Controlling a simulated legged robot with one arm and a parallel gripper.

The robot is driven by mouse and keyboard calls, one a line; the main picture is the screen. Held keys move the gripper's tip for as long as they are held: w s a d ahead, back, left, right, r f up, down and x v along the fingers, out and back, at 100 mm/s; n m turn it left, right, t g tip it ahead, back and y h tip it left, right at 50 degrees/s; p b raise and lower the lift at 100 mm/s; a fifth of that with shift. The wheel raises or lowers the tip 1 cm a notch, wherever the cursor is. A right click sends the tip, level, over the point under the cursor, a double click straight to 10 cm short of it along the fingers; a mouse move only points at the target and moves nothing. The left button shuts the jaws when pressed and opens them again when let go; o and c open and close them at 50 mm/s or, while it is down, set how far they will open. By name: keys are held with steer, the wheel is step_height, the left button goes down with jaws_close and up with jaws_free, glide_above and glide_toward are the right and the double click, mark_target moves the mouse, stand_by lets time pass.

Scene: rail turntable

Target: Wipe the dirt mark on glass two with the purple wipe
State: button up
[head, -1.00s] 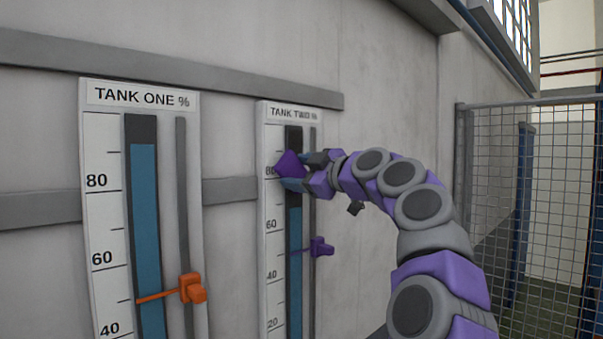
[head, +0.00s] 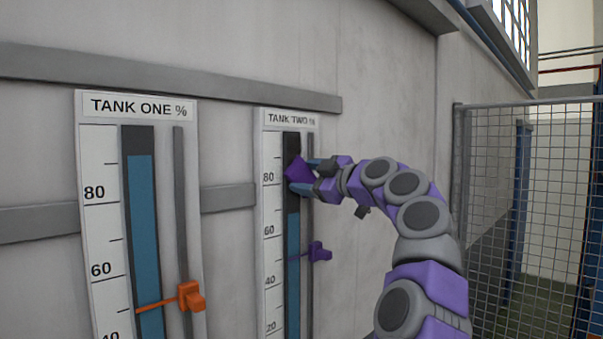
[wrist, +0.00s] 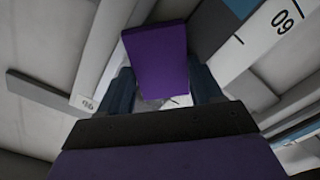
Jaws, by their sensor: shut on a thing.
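The purple wipe (head: 299,173) is held between the fingers of my gripper (head: 308,176), in front of the upper part of the tank two glass (head: 292,255). In the wrist view the wipe (wrist: 157,58) is a purple block between the two dark fingertips of my gripper (wrist: 157,92). The tank two glass is a dark tube with a blue column below about the 70 level. I cannot tell whether the wipe touches the glass. I see no dirt mark; the wipe and gripper hide part of the tube.
The tank one gauge (head: 143,220) stands to the left, with an orange pointer (head: 190,297) on its rail. A purple pointer (head: 319,252) sits on the tank two rail, below my gripper. A wire mesh fence (head: 515,220) is at the right.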

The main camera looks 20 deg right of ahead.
mark_target(304, 163)
steer(key=shift+w+r+p, duration=0.1)
steer(key=shift+r+p, duration=1.15)
steer(key=shift+r, duration=0.3)
steer(key=shift+s+a+f+b, duration=0.25)
steer(key=shift+a+b, duration=0.3)
steer(key=shift+b, duration=0.35)
steer(key=shift+s+a+r+b, duration=0.15)
steer(key=shift+s+a+b, duration=0.1)
steer(key=shift+a+b, duration=0.35)
steer(key=shift+s+a+r+b, duration=0.1)
steer(key=shift+s+a+b, duration=0.2)
steer(key=shift+a, duration=0.45)
step_height(304, 163, up, 3)
steer(key=p, duration=0.3)
steer(key=shift+r, duration=0.1)
steer(key=shift+w+d+p, duration=0.15)
steer(key=shift+w+d, duration=0.05)
steer(key=shift+d, duration=0.25)
steer(key=shift+w+d+p, duration=0.15)
steer(key=shift+w+d, duration=0.05)
steer(key=shift+d, duration=0.25)
steer(key=shift+w+d+r, duration=0.2)
steer(key=shift+d, duration=0.45)
steer(key=shift+w+d+f, duration=0.2)
steer(key=shift+d+f, duration=0.1)
steer(key=shift+d, duration=0.15)
steer(key=shift+s, duration=0.1)
